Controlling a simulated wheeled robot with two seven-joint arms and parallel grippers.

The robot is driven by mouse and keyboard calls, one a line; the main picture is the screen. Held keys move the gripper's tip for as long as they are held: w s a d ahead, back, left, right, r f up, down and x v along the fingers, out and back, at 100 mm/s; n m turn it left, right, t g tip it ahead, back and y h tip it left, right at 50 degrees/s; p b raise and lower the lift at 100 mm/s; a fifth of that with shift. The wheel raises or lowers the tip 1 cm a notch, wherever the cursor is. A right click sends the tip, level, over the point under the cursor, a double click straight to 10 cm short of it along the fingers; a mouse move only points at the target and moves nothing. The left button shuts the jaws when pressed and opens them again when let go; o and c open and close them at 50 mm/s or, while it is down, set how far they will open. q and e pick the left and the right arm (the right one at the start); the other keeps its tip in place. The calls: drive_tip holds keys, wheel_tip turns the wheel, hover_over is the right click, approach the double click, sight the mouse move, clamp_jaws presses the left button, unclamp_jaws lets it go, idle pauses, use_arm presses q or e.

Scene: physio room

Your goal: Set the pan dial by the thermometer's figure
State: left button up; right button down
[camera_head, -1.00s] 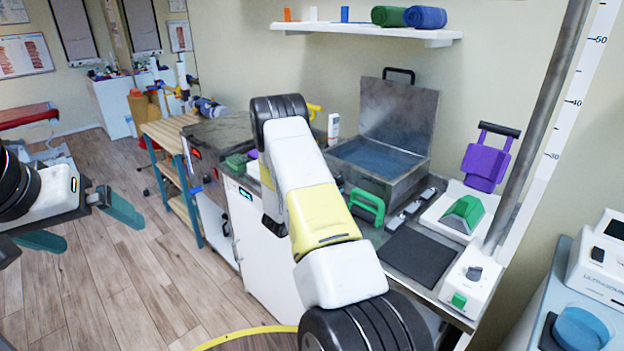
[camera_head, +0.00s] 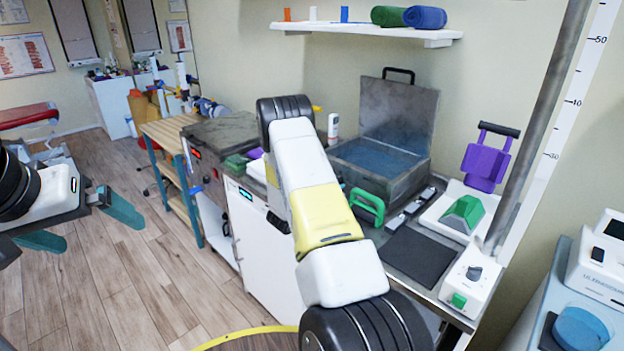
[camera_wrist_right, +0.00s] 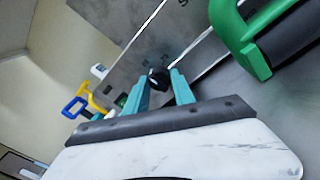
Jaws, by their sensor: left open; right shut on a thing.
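The metal pan (camera_head: 345,178) stands on the counter with its lid raised and bluish liquid inside. In the right wrist view its steel side (camera_wrist_right: 140,45) carries a small black dial (camera_wrist_right: 158,79). My right gripper (camera_wrist_right: 163,88) has its two teal fingers closed around this dial; in the head view my right arm hides it. A slim white upright device (camera_head: 333,128) behind the pan's left corner may be the thermometer; no figure is readable. My left gripper (camera_head: 98,230) is open and empty over the floor at the left.
A green handle (camera_head: 368,206) stands at the pan's front, close to my right gripper in the wrist view (camera_wrist_right: 243,40). Open floor lies left.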

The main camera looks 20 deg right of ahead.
drive_tip(key=shift+n, duration=0.3)
drive_tip(key=n, duration=0.5)
drive_tip(key=shift+a, duration=0.1)
drive_tip(key=n+g, duration=0.1)
drive_tip(key=n, duration=0.4)
drive_tip(key=shift+n, duration=0.3)
idle(0.4)
drive_tip(key=c, duration=1.1)
unclamp_jaws()
drive_tip(key=shift+r, duration=0.1)
drive_tip(key=shift+o, duration=0.2)
drive_tip(key=v, duration=0.7)
drive_tip(key=shift+s+a+r, duration=0.1)
drive_tip(key=shift+s+a, duration=0.1)
drive_tip(key=shift+a, duration=0.1)
